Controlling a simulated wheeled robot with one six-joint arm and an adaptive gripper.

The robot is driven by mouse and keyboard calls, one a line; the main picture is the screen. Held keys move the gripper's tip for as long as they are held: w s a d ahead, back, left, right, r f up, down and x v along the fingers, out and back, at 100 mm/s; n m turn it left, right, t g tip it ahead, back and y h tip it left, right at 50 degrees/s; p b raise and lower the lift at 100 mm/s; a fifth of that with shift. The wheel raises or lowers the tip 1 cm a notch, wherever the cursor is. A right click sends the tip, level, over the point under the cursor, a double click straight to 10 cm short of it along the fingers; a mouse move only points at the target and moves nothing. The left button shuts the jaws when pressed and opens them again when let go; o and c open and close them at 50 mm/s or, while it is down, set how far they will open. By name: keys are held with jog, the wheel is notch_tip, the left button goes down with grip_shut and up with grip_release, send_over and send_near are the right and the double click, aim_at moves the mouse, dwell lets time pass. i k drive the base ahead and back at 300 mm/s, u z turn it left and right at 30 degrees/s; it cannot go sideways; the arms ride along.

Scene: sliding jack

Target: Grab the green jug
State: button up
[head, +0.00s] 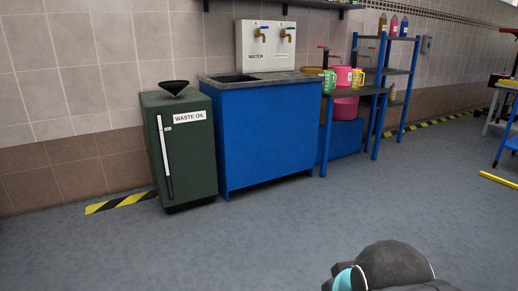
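A green jug (329,83) stands on the small blue-legged table just right of the blue sink cabinet. It is small in the head view, and its lower part is hard to make out. A pink container (343,76) stands close to its right, and a yellow jug (358,78) is right of that. A dark rounded link of my arm with a teal ring shows at the bottom right, far from the jug. My gripper itself is not in view.
The blue sink cabinet (262,135) and a dark green waste oil cabinet (184,165) with a black funnel (174,87) stand along the wall. A blue shelf rack (397,72) holds bottles at the right. A yellow bar (499,180) lies far right. The floor in front is clear.

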aim_at(328, 88)
jog(key=z, duration=0.15)
jog(key=i, duration=2.05)
jog(key=z, duration=0.25)
jog(key=i, duration=2.6)
jog(key=z, duration=0.1)
